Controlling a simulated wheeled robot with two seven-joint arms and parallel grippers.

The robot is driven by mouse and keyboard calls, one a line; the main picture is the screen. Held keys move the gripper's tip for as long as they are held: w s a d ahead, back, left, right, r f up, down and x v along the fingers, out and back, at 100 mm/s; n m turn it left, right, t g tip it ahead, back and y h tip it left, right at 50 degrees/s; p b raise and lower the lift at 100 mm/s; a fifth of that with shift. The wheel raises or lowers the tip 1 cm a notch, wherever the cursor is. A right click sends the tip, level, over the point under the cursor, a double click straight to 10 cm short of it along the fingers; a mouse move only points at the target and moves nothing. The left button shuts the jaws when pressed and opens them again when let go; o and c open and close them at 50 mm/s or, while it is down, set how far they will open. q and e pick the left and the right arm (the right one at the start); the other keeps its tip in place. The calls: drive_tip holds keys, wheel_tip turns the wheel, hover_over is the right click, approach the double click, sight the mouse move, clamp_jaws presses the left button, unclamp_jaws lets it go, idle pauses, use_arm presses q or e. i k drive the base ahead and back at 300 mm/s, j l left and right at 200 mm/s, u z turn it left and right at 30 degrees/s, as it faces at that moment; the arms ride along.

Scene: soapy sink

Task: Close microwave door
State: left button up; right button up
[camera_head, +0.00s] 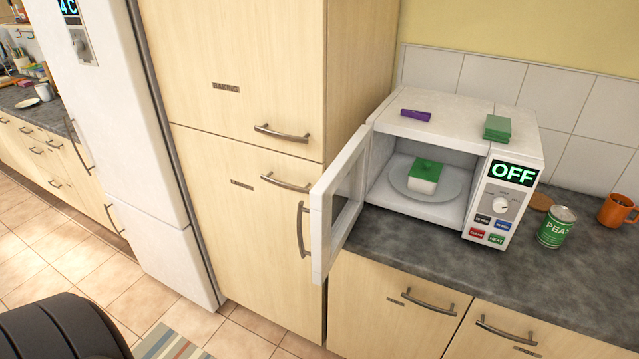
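The white microwave (517,165) stands on the dark counter at the right, with its display reading OFF. Its door (340,200) is hinged on the left and stands wide open, swung out past the counter's front edge. The door's handle (304,229) is on the outer face, towards the left. Inside, a white and green box (425,174) sits on the round plate (400,184). Neither gripper is in view. A dark rounded shape at the bottom left seems to be part of my own body.
A purple item (415,115) and green sponge-like blocks (497,128) lie on top of the microwave. A peas can (556,227) and an orange mug (617,210) stand to its right. Tall cupboards (240,90) and a white fridge (120,150) are left.

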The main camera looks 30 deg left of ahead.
sight(337, 200)
drive_tip(key=j+z, duration=0.4)
drive_tip(key=j, duration=1.9)
